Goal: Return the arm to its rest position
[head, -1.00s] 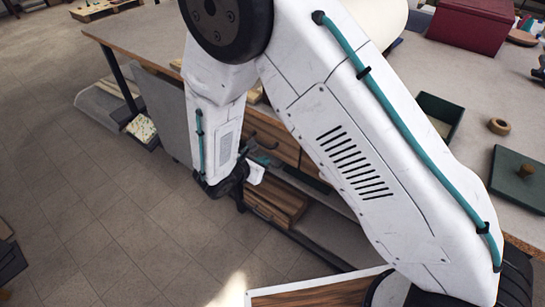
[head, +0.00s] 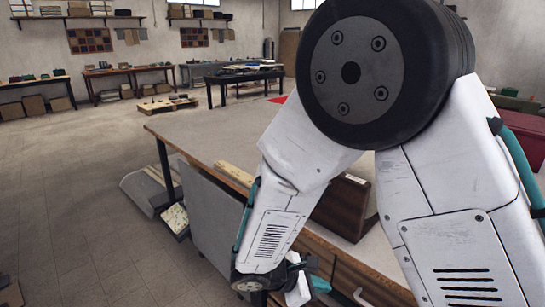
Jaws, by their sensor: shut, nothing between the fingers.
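My white arm (head: 300,160) with its large black joint fills the right half of the head view. It bends down to my gripper (head: 307,284) at the bottom middle, which is partly hidden and small. The gripper is shut with nothing held, in front of the bench's wooden drawer side. The long workbench (head: 215,130) stands just behind the arm.
A dark wooden box (head: 347,208) stands on the bench behind my arm. A grey panel (head: 212,222) leans at the bench's left end. A low pallet (head: 167,106) lies farther back, before dark tables (head: 245,80). The tiled floor at the left is open.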

